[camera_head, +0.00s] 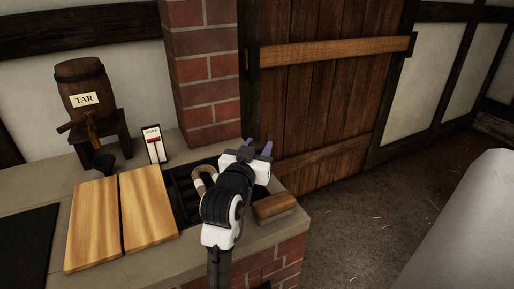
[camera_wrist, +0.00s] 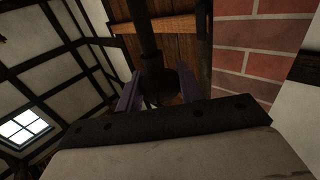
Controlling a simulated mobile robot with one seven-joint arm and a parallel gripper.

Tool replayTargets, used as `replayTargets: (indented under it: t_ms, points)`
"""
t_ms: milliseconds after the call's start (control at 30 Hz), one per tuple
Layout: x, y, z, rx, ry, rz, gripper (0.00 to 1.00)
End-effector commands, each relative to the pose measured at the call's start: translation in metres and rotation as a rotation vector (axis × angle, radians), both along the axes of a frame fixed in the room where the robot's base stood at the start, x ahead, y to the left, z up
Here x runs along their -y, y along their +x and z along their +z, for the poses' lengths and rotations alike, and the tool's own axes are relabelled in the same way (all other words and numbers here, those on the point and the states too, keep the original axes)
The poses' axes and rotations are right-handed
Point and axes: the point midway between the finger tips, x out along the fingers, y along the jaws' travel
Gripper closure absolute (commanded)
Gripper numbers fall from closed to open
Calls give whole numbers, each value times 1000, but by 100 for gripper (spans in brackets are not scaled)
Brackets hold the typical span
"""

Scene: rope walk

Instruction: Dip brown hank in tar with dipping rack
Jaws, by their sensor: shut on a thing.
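My gripper (camera_head: 258,149) is above the back right of the counter, its purple fingers pointing away toward the door. In the wrist view the fingers are shut on a dark rod with a rounded part (camera_wrist: 151,45); I cannot tell whether it belongs to the dipping rack. A dark slatted opening or rack (camera_head: 183,195) is set in the counter, left of my arm. A brown looped hank (camera_head: 204,174) with a pale part lies over it, partly hidden by my wrist. The tar barrel (camera_head: 79,88) stands on a dark stand at the back left. No tar surface is clearly visible.
Two wooden boards (camera_head: 96,225) (camera_head: 148,208) lie left of the slatted opening. A wooden block (camera_head: 275,207) lies right of my arm. A brick pillar (camera_head: 204,75) rises behind.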

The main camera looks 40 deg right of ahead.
Motion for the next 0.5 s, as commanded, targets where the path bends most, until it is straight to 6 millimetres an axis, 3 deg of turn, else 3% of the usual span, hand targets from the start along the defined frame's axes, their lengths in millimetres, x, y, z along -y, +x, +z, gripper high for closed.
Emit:
replayTargets:
  t_ms: [167, 333, 500]
  points:
    - [0, 0, -14, -1, 0, 0, 100]
    - [0, 0, -41, -2, 2, -1, 100]
    - [0, 0, -46, -1, 0, -1, 100]
